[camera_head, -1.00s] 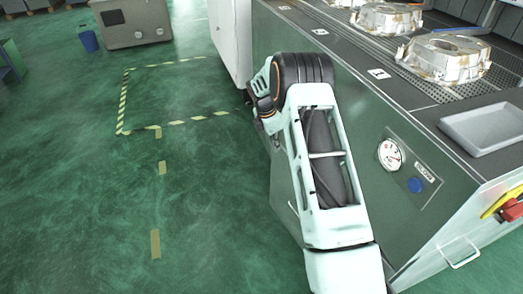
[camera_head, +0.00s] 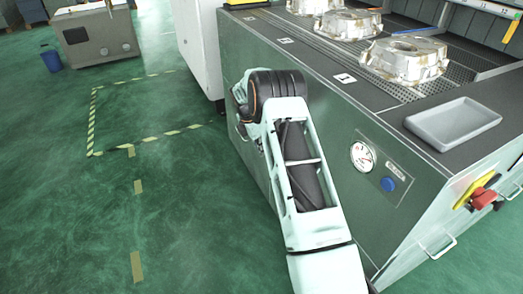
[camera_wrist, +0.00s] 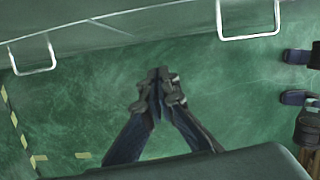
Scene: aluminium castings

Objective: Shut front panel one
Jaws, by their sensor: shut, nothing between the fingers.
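My gripper (camera_wrist: 158,88) is shut and empty in the wrist view, with its fingertips together above the green floor. A grey-green panel edge with a pale bar handle (camera_wrist: 33,68) lies to its upper left. Another pale bar handle (camera_wrist: 248,36) is at the upper right; both stand apart from the fingers. In the head view the bench's long green front (camera_head: 330,130) runs beside my arm, which hides part of it. My gripper is hidden there. I cannot tell which panel is number one, or how far it stands open.
A round gauge (camera_head: 363,156) and a blue button (camera_head: 388,184) are on the bench front. A grey tray (camera_head: 455,128) and several castings (camera_head: 405,58) stand on top. A red knob (camera_head: 483,198) is on the end face. Green floor (camera_head: 80,220) at left is open.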

